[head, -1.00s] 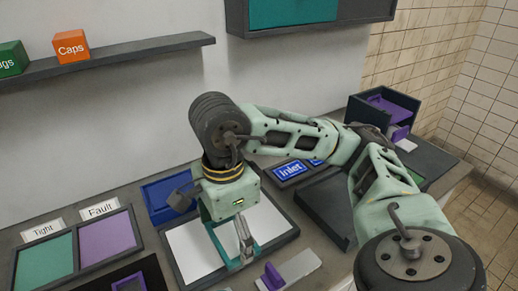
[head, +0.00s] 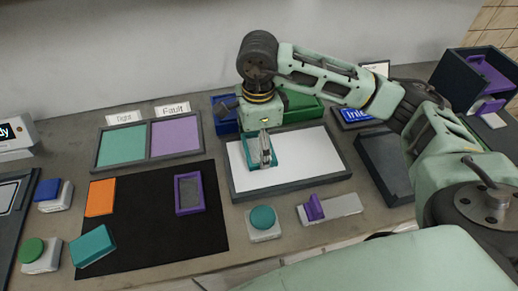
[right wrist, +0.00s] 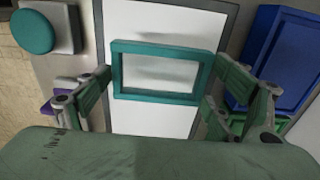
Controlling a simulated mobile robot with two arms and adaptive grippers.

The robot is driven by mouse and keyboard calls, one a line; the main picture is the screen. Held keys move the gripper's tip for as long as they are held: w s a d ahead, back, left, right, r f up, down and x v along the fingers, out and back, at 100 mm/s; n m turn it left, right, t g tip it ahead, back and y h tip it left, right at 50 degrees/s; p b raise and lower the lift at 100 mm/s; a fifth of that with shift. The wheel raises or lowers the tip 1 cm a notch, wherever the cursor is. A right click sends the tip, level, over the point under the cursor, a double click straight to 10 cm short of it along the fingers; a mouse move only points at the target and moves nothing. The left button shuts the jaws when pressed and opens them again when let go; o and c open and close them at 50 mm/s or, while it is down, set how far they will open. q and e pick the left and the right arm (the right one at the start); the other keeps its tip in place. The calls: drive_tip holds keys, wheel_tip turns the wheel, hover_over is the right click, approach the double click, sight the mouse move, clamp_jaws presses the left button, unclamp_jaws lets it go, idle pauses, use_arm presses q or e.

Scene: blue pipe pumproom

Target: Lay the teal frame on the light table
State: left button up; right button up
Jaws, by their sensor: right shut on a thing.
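The light table (head: 318,150) is a white panel with a dark grey rim, in the middle of the head view. My right gripper (head: 265,152) is over its left half, pointing down, shut on the teal frame (head: 251,160). In the right wrist view the teal frame (right wrist: 160,47) is a hollow rectangle between the two fingers, with the white panel seen through its opening. Whether the frame touches the panel or hangs just above it, I cannot tell. My left gripper is not in view.
A black mat (head: 150,215) left of the light table holds an orange piece (head: 101,197), a purple frame (head: 179,208) and a teal block (head: 93,246). A teal round button (head: 263,218) and a purple switch (head: 314,208) stand in front. Blue and green bins are behind.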

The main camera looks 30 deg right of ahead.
wheel_tip(320, 180, down, 3)
drive_tip(key=shift+f+p, duration=0.2)
drive_tip(key=shift+p, duration=0.35)
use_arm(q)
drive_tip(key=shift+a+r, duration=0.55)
use_arm(e)
drive_tip(key=shift+f, duration=0.2)
drive_tip(key=shift+f+b, duration=0.2)
drive_tip(key=shift+b, duration=0.15)
drive_tip(key=o, duration=1.1)
drive_tip(key=shift+r, duration=0.1)
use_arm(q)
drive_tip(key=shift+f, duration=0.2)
use_arm(e)
drive_tip(key=shift+r+p, duration=0.15)
drive_tip(key=shift+p, duration=0.15)
use_arm(q)
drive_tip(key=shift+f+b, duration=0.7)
drive_tip(key=shift+b, duration=0.2)
use_arm(e)
wheel_tip(320, 180, up, 12)
drive_tip(key=shift+r, duration=0.1)
